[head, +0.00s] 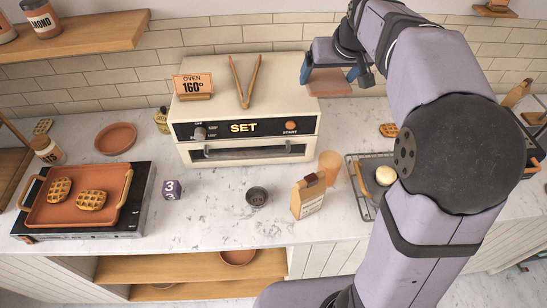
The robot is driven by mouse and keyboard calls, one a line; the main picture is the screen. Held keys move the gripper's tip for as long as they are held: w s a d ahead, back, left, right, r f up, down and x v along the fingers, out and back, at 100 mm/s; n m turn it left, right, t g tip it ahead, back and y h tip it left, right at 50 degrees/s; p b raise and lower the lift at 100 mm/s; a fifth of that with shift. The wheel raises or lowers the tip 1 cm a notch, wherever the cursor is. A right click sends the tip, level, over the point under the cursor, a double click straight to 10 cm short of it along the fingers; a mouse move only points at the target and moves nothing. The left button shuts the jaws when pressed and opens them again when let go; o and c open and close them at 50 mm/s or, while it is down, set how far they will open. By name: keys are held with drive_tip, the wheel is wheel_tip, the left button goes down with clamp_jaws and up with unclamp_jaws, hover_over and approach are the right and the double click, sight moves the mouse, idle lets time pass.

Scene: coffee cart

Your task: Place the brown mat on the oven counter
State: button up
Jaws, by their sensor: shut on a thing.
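My gripper (330,72) is at the top centre, shut on a flat reddish-brown piece that looks like the brown mat (328,84). The mat is held in the air beside the right end of the oven's top; the exact height above the counter is hard to tell. My gripper and arm hide part of it. The cream oven (250,125) stands against the tiled wall on the pale marble counter (215,215). Its panel reads SET, and its door looks closed.
In front are a dark small bowl (257,196), a carton (308,197) and an orange cup (329,166). A waffle tray (78,198) sits left; a rack (362,183) sits right.

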drive_tip(key=s+d+f+b, duration=0.2)
drive_tip(key=s+d+f, duration=0.4)
drive_tip(key=s, duration=0.4)
drive_tip(key=w+d+f+b, duration=0.3)
drive_tip(key=w+f, duration=0.4)
drive_tip(key=w, duration=0.4)
drive_tip(key=w+d+f+b, duration=0.3)
drive_tip(key=w+f+b, duration=0.2)
drive_tip(key=w+f, duration=0.3)
drive_tip(key=w, duration=0.3)
drive_tip(key=shift+w+d+m+h+b, duration=0.2)
drive_tip(key=shift+d+m+h+b, duration=0.1)
drive_tip(key=shift+d+m+b, duration=0.1)
drive_tip(key=shift+f, duration=0.1)
drive_tip(key=shift+f+p, duration=1.15)
drive_tip(key=shift+f, duration=3.75)
drive_tip(key=shift+f, duration=0.1)
